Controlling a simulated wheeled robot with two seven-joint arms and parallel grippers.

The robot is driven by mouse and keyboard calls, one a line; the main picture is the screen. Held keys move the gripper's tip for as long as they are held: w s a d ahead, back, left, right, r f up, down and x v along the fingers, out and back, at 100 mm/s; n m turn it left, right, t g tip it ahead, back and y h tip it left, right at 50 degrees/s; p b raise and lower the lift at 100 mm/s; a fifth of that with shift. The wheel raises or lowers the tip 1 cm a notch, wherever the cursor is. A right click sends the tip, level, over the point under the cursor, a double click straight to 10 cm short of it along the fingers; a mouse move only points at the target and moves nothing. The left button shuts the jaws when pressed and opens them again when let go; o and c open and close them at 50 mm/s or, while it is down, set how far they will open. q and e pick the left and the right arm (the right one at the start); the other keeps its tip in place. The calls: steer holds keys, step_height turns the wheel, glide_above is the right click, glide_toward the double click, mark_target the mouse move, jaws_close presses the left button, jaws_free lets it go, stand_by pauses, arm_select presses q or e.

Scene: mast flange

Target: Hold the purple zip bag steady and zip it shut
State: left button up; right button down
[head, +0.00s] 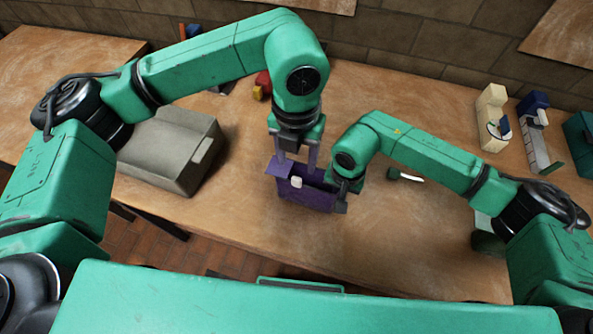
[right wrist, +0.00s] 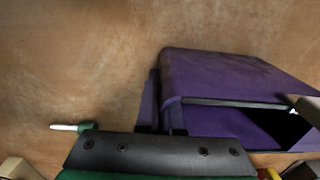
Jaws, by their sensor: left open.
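The purple zip bag (head: 306,197) stands on the wooden table in the head view, its top open with a dark inside. A small white piece (head: 296,182), perhaps the zip pull, shows at its front upper edge. The bag also fills the upper right of the right wrist view (right wrist: 225,75). My left gripper (head: 296,164) points down over the bag, its fingers apart on either side of the mouth. My right gripper (head: 344,190) is at the bag's right end; whether its fingers close on the bag is hidden.
A grey open tray (head: 170,150) stands to the left. A green and white tool (head: 405,176) lies right of the bag. Red and yellow items (head: 261,84) lie behind it. A cream device (head: 492,118) stands at the back right. The table's front edge is close to the bag.

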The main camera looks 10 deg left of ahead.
arm_select(q)
step_height(320, 180, up, 4)
steer(key=shift+r, duration=0.15)
steer(key=c, duration=0.7)
steer(key=shift+g+h, duration=0.4)
jaws_close()
steer(key=g+h, duration=0.4)
steer(key=h, duration=0.3)
glide_toward(296, 177)
steer(key=a+r, duration=0.1)
steer(key=r, duration=0.1)
steer(key=a+f+t+h, duration=0.2)
steer(key=a+f+h, duration=0.15)
steer(key=a, duration=0.55)
steer(key=d+r+x, duration=0.1)
steer(key=r+x, duration=0.1)
steer(key=x, duration=1.1)
steer(key=shift+r, duration=0.2)
